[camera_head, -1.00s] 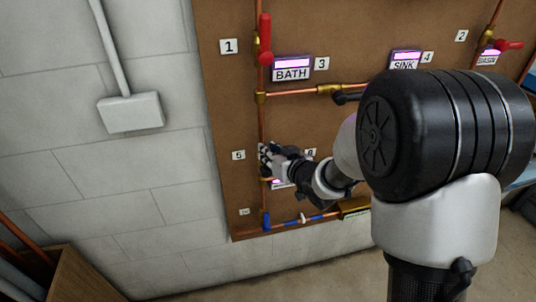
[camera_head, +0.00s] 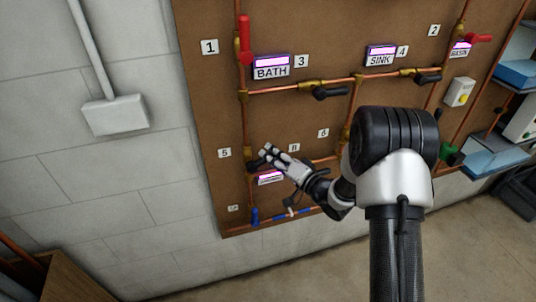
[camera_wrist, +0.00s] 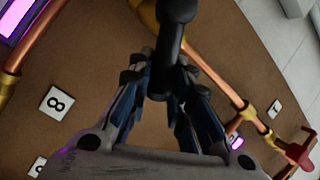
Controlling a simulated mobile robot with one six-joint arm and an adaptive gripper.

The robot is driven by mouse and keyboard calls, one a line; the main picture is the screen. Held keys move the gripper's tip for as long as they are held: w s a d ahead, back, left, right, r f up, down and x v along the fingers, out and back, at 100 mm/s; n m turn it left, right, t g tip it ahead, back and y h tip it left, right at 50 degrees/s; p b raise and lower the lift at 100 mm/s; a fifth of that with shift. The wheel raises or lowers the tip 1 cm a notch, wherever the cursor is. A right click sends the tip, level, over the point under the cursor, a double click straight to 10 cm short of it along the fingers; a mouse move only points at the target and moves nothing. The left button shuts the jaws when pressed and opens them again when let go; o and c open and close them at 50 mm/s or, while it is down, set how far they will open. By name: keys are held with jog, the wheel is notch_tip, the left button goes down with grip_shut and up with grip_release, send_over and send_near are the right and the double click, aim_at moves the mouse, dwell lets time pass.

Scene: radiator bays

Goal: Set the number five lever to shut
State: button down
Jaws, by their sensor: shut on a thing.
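The number 5 label (camera_head: 224,153) is at the lower left of the brown board, beside a vertical copper pipe. My gripper (camera_head: 265,155) is just right of that pipe, its fingers pointing up and left. In the wrist view my gripper (camera_wrist: 160,85) is shut on a black lever handle (camera_wrist: 176,35), which lies between the fingertips. A brass fitting (camera_wrist: 147,15) shows beside the handle. The handle stands at an angle to the copper pipe, not in line with it. In the head view the fingers hide most of this lever.
The red lever (camera_head: 244,40) by label 1 is up along the pipe above. Black levers (camera_head: 331,92) sit on the upper horizontal pipe. A BATH display (camera_head: 271,67) and a small lit display (camera_head: 271,178) are near. A grey wall box (camera_head: 115,114) is left of the board.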

jog(key=shift+w+d+f+m+t+y+b, duration=0.15)
jog(key=shift+f+m+t+b, duration=0.3)
jog(key=shift+m, duration=0.45)
jog(key=shift+s+d+f+m+t+y+b, duration=0.1)
jog(key=shift+f+m+t+y+b, duration=0.15)
jog(key=shift+f+m+b, duration=0.5)
jog(key=shift+w+d+f+m+t+y+b, duration=0.15)
jog(key=shift+f+m+t, duration=0.3)
jog(key=shift+m, duration=0.6)
jog(key=c, duration=1.4)
grip_release()
jog(key=shift+f, duration=0.1)
jog(key=shift+c, duration=0.2)
jog(key=v, duration=1.2)
